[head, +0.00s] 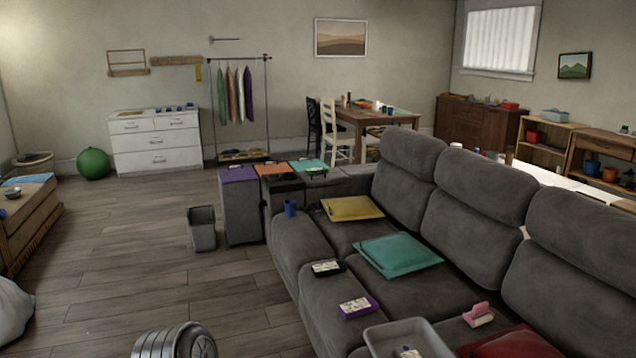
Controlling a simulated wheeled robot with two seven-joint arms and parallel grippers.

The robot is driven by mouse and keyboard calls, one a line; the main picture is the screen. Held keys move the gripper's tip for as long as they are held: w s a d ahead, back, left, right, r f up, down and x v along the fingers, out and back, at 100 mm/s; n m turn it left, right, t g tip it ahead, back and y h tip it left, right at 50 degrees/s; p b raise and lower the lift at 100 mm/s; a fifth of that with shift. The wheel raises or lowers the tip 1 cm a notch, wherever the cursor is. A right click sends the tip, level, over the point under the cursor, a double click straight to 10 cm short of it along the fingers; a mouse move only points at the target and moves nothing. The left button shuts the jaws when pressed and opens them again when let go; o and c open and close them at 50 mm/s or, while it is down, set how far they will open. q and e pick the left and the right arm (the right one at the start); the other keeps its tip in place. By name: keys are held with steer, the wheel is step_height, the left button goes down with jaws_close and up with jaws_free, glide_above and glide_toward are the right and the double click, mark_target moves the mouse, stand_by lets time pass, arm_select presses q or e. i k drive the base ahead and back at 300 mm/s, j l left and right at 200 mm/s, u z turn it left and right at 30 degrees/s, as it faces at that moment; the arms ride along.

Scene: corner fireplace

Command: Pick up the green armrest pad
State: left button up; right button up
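A flat green pad (308,164) lies at the far end of the grey sofa, on or near its far armrest, beside orange and purple tops. A dark item sits at its front edge. A larger flat teal-green piece (398,256) lies on the middle sofa seat. I cannot tell for certain which of the two is the armrest pad. Neither of my grippers shows in the head view.
The grey sofa (480,180) fills the right side. A grey bin (202,229) stands left of the sofa. The wooden floor (120,260) at left is largely clear.

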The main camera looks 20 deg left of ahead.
mark_target(309, 171)
steer(key=u, duration=1)
steer(key=i+u, duration=0.1)
steer(key=u, duration=0.2)
steer(key=i, duration=6.85)
steer(key=z, duration=4.1)
steer(key=k+j, duration=0.05)
